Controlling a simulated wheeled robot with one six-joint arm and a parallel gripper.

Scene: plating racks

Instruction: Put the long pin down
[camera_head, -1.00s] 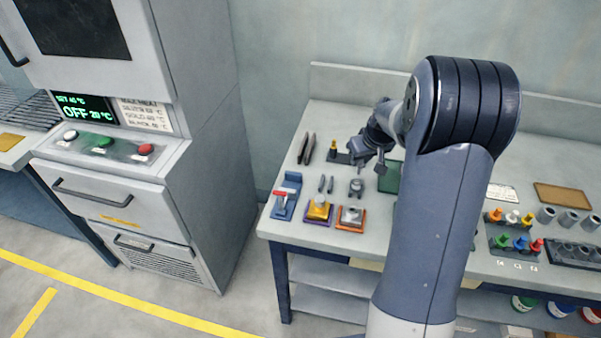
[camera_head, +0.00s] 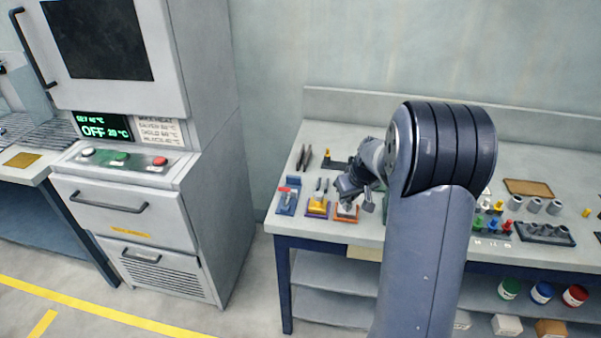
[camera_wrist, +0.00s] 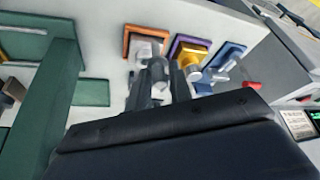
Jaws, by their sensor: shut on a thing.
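My gripper (camera_head: 352,192) is low over the front left part of the bench, close to the orange-edged fixture (camera_head: 346,218). In the wrist view my gripper (camera_wrist: 160,88) is shut on a grey, rod-like piece (camera_wrist: 158,70), which I take for the long pin. Most of it is hidden between the fingers, and I cannot tell whether its end touches anything. The orange-edged fixture (camera_wrist: 143,42) lies just beyond the fingertips. A purple-edged fixture with a yellow block (camera_head: 317,207) and a blue fixture with a red part (camera_head: 287,199) stand to the left in the head view.
Black tweezers (camera_head: 304,158) lie further back. Coloured pegs in racks (camera_head: 494,224) and grey cylinders (camera_head: 534,205) stand at the right. A grey oven cabinet (camera_head: 130,210) is left of the bench.

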